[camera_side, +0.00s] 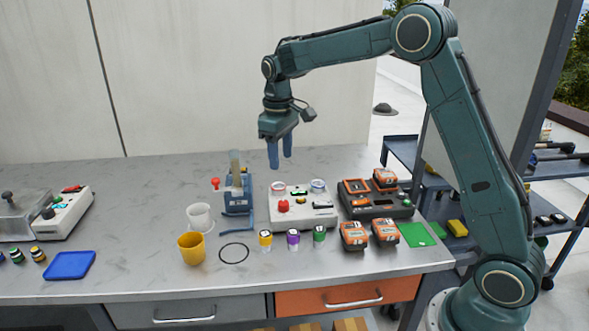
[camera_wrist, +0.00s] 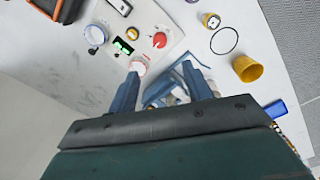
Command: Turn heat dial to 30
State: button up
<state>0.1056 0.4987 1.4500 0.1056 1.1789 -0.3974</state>
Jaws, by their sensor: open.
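A white control box (camera_side: 318,219) stands mid-table with a red knob (camera_side: 284,206), a small dark display and two round cups on top, one red-rimmed (camera_side: 278,187) and one blue-rimmed (camera_side: 317,186). In the wrist view, the red knob (camera_wrist: 160,40) has a pale pointer mark, and the display (camera_wrist: 124,46) glows green. A second white unit (camera_side: 68,211) at the far left has a black knob (camera_side: 47,213). No dial label or number is legible, so I cannot tell which is the heat dial. My gripper (camera_side: 280,163) is open and empty above the box's back edge; it also shows in the wrist view (camera_wrist: 160,72).
A blue device (camera_side: 238,194) stands left of the box. A dark charger (camera_side: 377,207) and orange batteries (camera_side: 354,235) are close on the right.

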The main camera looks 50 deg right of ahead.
aim_at(283, 202)
jog(key=f, duration=1.3)
jog(key=shift+d+f, duration=0.25)
jog(key=shift+f, duration=0.1)
jog(key=shift+c, duration=0.4)
jog(key=c, duration=0.9)
jog(key=shift+m, duration=0.4)
jog(key=m, duration=0.5)
jog(key=shift+w, duration=0.1)
jog(key=m, duration=0.6)
